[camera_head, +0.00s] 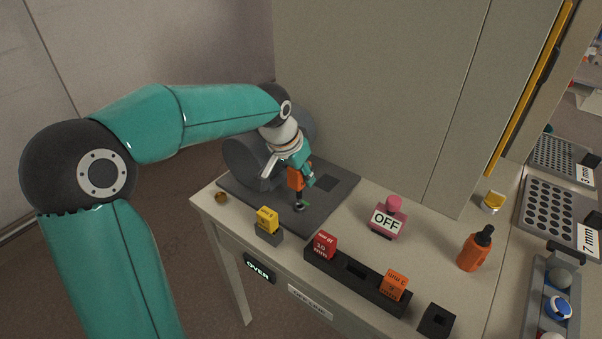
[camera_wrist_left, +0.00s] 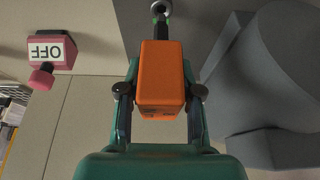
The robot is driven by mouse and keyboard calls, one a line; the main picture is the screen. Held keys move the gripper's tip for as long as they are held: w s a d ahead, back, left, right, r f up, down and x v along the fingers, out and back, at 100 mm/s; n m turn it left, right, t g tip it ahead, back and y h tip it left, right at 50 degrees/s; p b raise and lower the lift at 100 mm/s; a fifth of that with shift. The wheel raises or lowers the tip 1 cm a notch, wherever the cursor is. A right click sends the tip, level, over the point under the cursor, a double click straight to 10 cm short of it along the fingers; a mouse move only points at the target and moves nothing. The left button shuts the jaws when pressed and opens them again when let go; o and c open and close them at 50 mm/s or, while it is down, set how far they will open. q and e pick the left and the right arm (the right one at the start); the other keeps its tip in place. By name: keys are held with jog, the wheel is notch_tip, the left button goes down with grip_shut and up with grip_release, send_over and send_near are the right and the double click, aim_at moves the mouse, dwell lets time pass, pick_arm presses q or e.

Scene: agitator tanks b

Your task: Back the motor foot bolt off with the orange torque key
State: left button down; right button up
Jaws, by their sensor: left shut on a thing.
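The orange torque key (camera_head: 296,178) is held by my left gripper (camera_head: 300,172), whose fingers are closed on its sides. It also shows in the left wrist view (camera_wrist_left: 161,78), between the two fingers of the gripper (camera_wrist_left: 160,95). The key stands about upright over the dark motor base plate (camera_head: 335,190). Its lower end is at the motor foot bolt (camera_head: 301,205), where a small green ring shows. I cannot tell how fully it is seated. The grey motor (camera_head: 243,160) lies behind the gripper, partly hidden by it. My right gripper is not in view.
A black rack (camera_head: 354,272) holds a red block (camera_head: 321,246) and an orange block (camera_head: 394,285), with an empty slot between. A yellow block (camera_head: 267,219) sits on a small stand. A pink OFF button (camera_head: 387,217), an orange bottle (camera_head: 474,250) and perforated trays (camera_head: 563,214) stand to the right.

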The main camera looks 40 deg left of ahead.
pick_arm(q)
jog(key=shift+f, duration=0.15)
dwell(0.4)
jog(key=shift+f+b, duration=0.85)
jog(key=shift+f, duration=0.05)
dwell(0.3)
jog(key=shift+f, duration=0.1)
jog(key=shift+n+y+b, duration=0.6)
jog(key=shift+n+b, duration=0.05)
jog(key=shift+n, duration=0.85)
